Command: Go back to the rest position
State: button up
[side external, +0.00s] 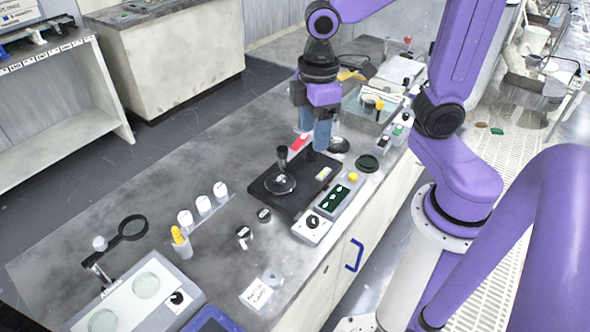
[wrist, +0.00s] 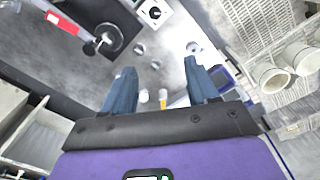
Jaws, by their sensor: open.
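My gripper (side external: 314,130) hangs over the grey bench at the black polishing base, its two blue fingers apart and pointing down, with nothing seen between them. The black base (side external: 263,194) carries a round dark holder with an upright knobbed handle (side external: 282,165), left of my fingers. In the wrist view the fingers (wrist: 160,66) are spread over the bench. The handled holder (wrist: 104,40) shows at the upper left there. In the side view I cannot tell how high the fingertips are above the base.
A control box with a green display (side external: 336,196) and a dial box (side external: 312,226) stand by the base. White cylinders (side external: 203,205), a yellow-topped bottle (side external: 181,242), a magnifier (side external: 133,227) and a two-disc machine (side external: 143,291) lie to the left. A tray (side external: 366,118) stands behind.

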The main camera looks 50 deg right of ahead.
jog(key=s+d+f+n, duration=0.1)
jog(key=s, duration=1.1)
jog(key=shift+s+f, duration=0.25)
jog(key=shift+f, duration=0.05)
